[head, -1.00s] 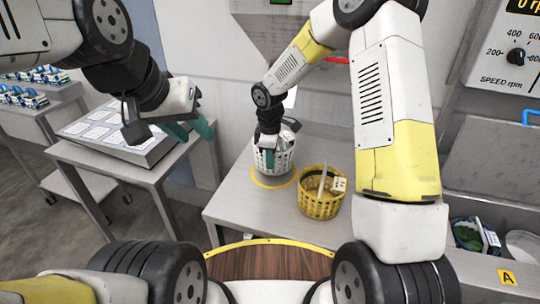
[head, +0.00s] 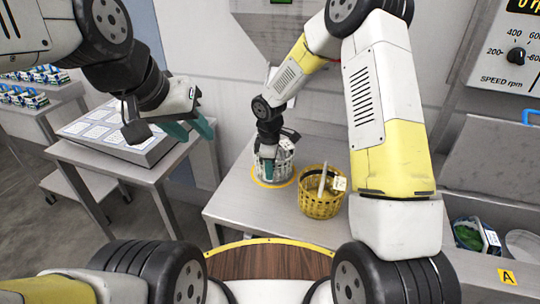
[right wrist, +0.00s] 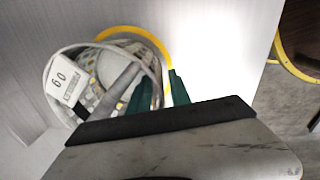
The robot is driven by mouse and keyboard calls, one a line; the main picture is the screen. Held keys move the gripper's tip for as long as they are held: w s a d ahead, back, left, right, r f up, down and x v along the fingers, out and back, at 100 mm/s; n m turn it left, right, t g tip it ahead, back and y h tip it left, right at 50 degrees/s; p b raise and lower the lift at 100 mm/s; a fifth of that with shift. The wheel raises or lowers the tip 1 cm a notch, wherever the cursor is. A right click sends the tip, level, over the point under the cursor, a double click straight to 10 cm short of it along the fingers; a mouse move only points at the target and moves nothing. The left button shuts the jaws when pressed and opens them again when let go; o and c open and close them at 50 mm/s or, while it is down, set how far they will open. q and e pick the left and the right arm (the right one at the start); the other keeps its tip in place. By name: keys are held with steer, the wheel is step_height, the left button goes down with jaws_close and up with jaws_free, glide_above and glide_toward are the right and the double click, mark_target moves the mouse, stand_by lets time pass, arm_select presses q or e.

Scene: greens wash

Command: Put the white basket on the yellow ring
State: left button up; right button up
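The white basket (head: 284,166) is over the yellow ring (head: 257,182) on the steel table; I cannot tell whether its base touches the table. In the right wrist view the basket (right wrist: 65,108) overlaps part of the ring (right wrist: 135,32), whose far arc shows beyond the rim. A white tag marked 60 and a grey bar show at the basket's top. My right gripper (head: 268,168) has one green finger inside the basket and one outside, with the rim between them; its fingers also show in the right wrist view (right wrist: 160,92). My left gripper (head: 190,130) is empty, its green fingers apart.
A yellow basket (head: 320,204) stands close right of the white basket on the same table (head: 240,215). A side table at left holds a tray of white cards (head: 110,130). A sink with a green-filled container (head: 470,236) is at right.

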step_height(320, 180, up, 12)
steer(key=s+d+r+m+t, duration=0.2)
steer(key=s+d+r+m, duration=0.65)
steer(key=r, duration=0.45)
steer(key=s+d+r+m+t+y, duration=0.1)
steer(key=s+d+r+m, duration=0.1)
steer(key=s, duration=0.5)
steer(key=s+d+r+m+t+y, duration=0.1)
steer(key=s+d+r+m+t, duration=0.1)
steer(key=s+m, duration=0.3)
steer(key=s+d+r, duration=0.1)
steer(key=s, duration=0.2)
steer(key=shift+s+d, duration=0.2)
steer(key=shift+s, duration=0.05)
